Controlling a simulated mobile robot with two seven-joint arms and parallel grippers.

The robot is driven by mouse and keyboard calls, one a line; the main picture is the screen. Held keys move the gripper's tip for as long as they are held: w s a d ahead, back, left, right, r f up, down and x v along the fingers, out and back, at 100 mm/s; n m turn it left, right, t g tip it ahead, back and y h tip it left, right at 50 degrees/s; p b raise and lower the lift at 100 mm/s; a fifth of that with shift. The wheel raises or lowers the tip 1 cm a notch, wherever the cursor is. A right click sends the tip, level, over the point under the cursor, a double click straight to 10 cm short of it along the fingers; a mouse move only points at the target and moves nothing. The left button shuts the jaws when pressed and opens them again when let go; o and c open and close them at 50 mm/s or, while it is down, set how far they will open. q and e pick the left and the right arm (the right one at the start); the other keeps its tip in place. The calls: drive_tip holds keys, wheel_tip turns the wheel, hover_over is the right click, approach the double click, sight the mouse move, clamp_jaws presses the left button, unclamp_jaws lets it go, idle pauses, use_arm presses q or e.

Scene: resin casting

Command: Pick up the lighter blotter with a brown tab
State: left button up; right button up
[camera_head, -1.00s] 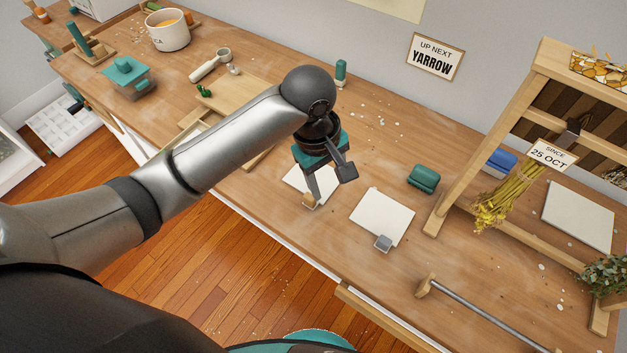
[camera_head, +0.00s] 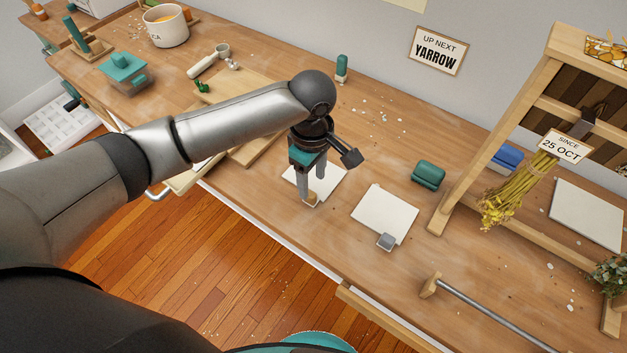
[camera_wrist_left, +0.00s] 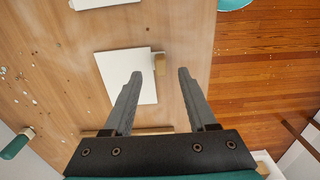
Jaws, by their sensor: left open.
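A white blotter with a brown tab (camera_head: 331,182) lies flat on the bench, partly hidden behind my left gripper (camera_head: 313,186). In the left wrist view the same blotter (camera_wrist_left: 112,66) shows with its brown tab (camera_wrist_left: 159,63) on its right edge. My left gripper (camera_wrist_left: 160,73) is open, its fingers pointing down. In that view the tab appears between the two fingertips, with nothing held; the height above it is hard to tell. A second white blotter with a grey tab (camera_head: 386,213) lies to the right. My right gripper is not in view.
A green block (camera_head: 428,174) lies behind the second blotter. A wooden rack (camera_head: 447,192) with yellow dried flowers (camera_head: 503,198) stands at right. A metal bar (camera_head: 488,308) is near the front edge. A wooden tray (camera_head: 246,95) is at left.

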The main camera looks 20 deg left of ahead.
sight(311, 193)
use_arm(q)
drive_tip(key=shift+a+f+b, duration=0.15)
drive_tip(key=shift+f+b, duration=0.8)
drive_tip(key=shift+f, duration=1.8)
drive_tip(key=shift+c, duration=0.2)
clamp_jaws()
